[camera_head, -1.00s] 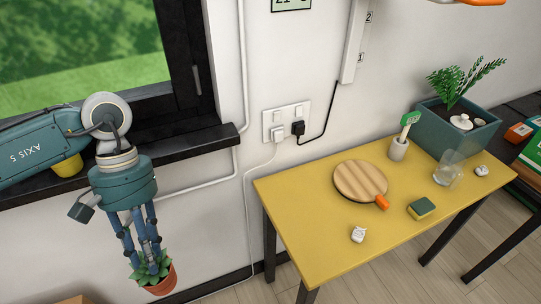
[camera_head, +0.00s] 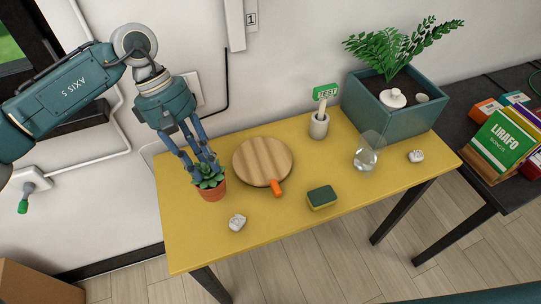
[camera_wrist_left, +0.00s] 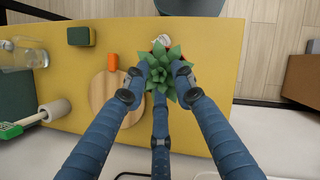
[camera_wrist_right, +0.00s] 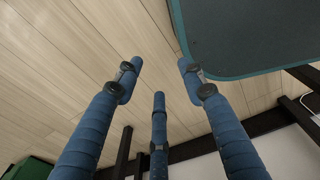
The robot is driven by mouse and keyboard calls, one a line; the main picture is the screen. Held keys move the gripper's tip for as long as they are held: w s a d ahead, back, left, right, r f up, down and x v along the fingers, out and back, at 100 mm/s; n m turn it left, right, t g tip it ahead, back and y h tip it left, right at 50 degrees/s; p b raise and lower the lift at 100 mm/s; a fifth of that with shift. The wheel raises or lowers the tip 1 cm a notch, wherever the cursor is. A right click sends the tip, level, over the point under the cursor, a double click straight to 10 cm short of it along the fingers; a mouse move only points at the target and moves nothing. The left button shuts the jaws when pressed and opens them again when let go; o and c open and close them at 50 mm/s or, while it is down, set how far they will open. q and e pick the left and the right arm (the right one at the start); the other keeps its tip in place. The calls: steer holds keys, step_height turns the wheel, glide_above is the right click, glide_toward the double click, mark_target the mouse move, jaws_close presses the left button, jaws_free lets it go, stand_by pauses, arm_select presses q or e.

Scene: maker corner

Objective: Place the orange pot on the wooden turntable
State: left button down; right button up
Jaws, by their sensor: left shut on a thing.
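The orange pot (camera_head: 212,191) with a green leafy plant is in the head view, at the left part of the yellow table. My left gripper (camera_head: 205,168) is shut on it from above, fingers around the plant. Whether the pot touches the table I cannot tell. The round wooden turntable (camera_head: 262,160) with an orange tab lies just right of the pot; it also shows in the left wrist view (camera_wrist_left: 104,95). My right gripper (camera_wrist_right: 158,85) has its fingers apart, with nothing between them, over the floor.
The yellow table (camera_head: 300,225) also bears a white lumpy object (camera_head: 237,222), a green-and-yellow sponge (camera_head: 321,198), a clear glass (camera_head: 366,157), a cup with a green-headed tool (camera_head: 319,126) and a teal planter (camera_head: 404,118).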

arm_select(q)
steer(key=w+d+r+n+t+y, duration=0.1)
steer(key=w+d+n+t, duration=0.2)
steer(key=w+d+n, duration=0.55)
steer(key=w+d+r+n+t, duration=0.2)
steer(key=w+d+n+t, duration=0.25)
steer(key=n, duration=0.75)
step_height(320, 180, down, 10)
steer(key=p, duration=0.3)
steer(key=shift+w+a+g, duration=0.3)
steer(key=shift+g, duration=0.05)
arm_select(e)
steer(key=a+r, duration=0.2)
steer(key=r, duration=0.1)
steer(key=shift+a, duration=0.15)
arm_select(q)
steer(key=shift+f, duration=0.1)
steer(key=c, duration=1.4)
jaws_free()
arm_select(e)
steer(key=shift+d, duration=0.3)
